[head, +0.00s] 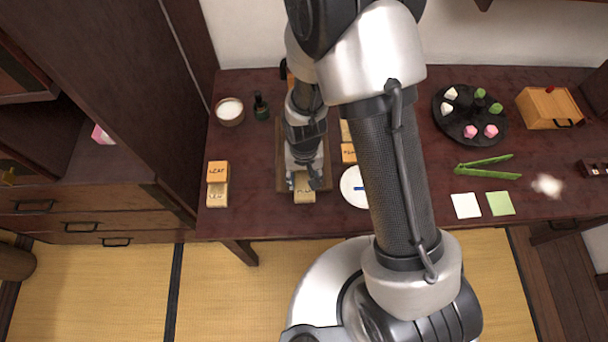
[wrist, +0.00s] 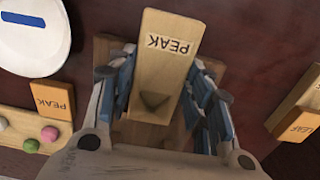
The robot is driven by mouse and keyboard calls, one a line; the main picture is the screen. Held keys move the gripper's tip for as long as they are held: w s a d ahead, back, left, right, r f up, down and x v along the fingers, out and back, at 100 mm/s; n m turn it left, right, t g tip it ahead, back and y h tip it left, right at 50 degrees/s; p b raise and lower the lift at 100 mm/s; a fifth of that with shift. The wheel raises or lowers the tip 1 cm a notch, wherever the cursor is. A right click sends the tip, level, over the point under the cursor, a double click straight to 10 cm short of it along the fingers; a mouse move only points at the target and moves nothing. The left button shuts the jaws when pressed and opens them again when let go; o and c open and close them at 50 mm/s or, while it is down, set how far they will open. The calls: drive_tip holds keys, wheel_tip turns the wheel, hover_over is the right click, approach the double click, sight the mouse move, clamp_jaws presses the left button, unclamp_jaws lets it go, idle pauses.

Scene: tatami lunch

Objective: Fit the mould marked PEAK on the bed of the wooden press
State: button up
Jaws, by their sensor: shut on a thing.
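My gripper (wrist: 162,88) is shut on the pale wooden PEAK mould (wrist: 165,60), one finger on each long side. The label PEAK faces the wrist camera, with a dark peak-shaped hollow at the other end. In the head view my gripper (head: 303,172) is over the wooden press (head: 281,160), and the mould (head: 304,196) sticks out towards the front. The press also shows behind the mould in the wrist view (wrist: 104,50). My arm hides much of the press. I cannot tell whether the mould touches the bed.
An orange PEAK block (wrist: 53,100) lies beside the press near a white plate (head: 353,187). An orange LEAF block (head: 218,172) and a paler LEAF mould (head: 216,195) lie left. A white bowl (head: 229,111) and green bottle (head: 261,106) stand behind; green tongs (head: 487,173) lie right.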

drive_tip(key=shift+f, duration=0.15)
drive_tip(key=o, duration=1.2)
drive_tip(key=shift+c, duration=0.2)
wheel_tip(320, 180, up, 12)
drive_tip(key=s+d+r+t, duration=0.1)
drive_tip(key=s+d+r, duration=0.15)
drive_tip(key=r, duration=0.45)
drive_tip(key=s+d+r+t, duration=0.15)
drive_tip(key=d+r, duration=0.25)
drive_tip(key=r, duration=0.4)
drive_tip(key=s+d+r+t, duration=0.2)
drive_tip(key=s+d+r, duration=0.2)
drive_tip(key=s+r, duration=0.3)
drive_tip(key=s, duration=0.2)
drive_tip(key=shift+s+d, duration=0.2)
drive_tip(key=shift+s, duration=0.1)
